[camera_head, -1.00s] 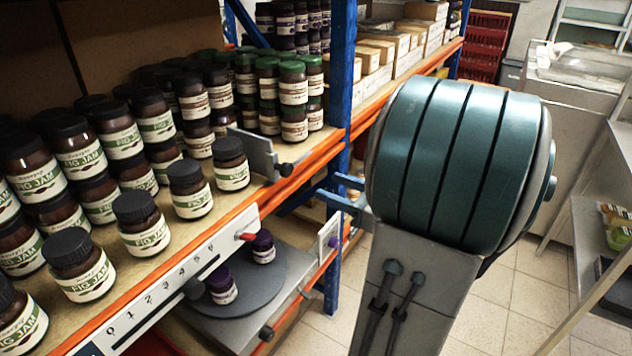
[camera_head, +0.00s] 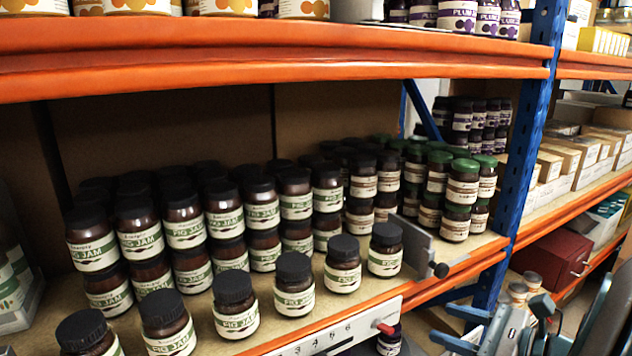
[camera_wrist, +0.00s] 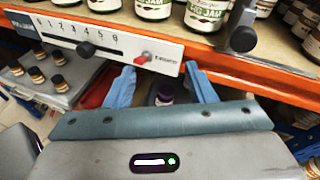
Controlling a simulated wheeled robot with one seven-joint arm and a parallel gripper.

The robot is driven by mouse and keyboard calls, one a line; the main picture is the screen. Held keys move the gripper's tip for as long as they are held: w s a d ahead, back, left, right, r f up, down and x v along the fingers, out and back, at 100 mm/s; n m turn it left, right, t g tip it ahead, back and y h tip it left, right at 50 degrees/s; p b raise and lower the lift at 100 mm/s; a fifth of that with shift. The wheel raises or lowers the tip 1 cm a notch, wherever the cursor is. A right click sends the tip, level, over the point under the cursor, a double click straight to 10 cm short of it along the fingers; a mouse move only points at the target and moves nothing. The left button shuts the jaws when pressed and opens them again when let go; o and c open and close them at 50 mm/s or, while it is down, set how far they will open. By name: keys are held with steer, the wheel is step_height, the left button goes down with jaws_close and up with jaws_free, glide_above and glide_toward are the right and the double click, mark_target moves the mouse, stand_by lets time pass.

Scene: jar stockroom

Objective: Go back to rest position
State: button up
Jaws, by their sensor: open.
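In the wrist view, my gripper (camera_wrist: 160,70) is open, its two blue fingers apart below the front edge of the orange shelf. In the head view, my gripper's blue fingers (camera_head: 460,328) show at the lower right, in front of the shelf near the blue upright. My arm partly fills the lower right corner.
Fig jam jars (camera_head: 292,284) stand in rows on the shelf. A metal stop (camera_head: 411,246) stands beside the front row. A blue upright (camera_head: 530,140) is at right. More jars (camera_wrist: 38,76) stand lower left.

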steer(key=s+a+f+n+g+h+p, duration=0.1)
steer(key=s+a+n+g+h, duration=0.3)
steer(key=n, duration=0.8)
steer(key=s+a+f+n+g+h+p, duration=0.1)
steer(key=s+a+n+g+h, duration=0.3)
steer(key=n, duration=0.9)
steer(key=a+h+p, duration=0.1)
steer(key=a+h, duration=0.1)
steer(key=shift+h, duration=0.3)
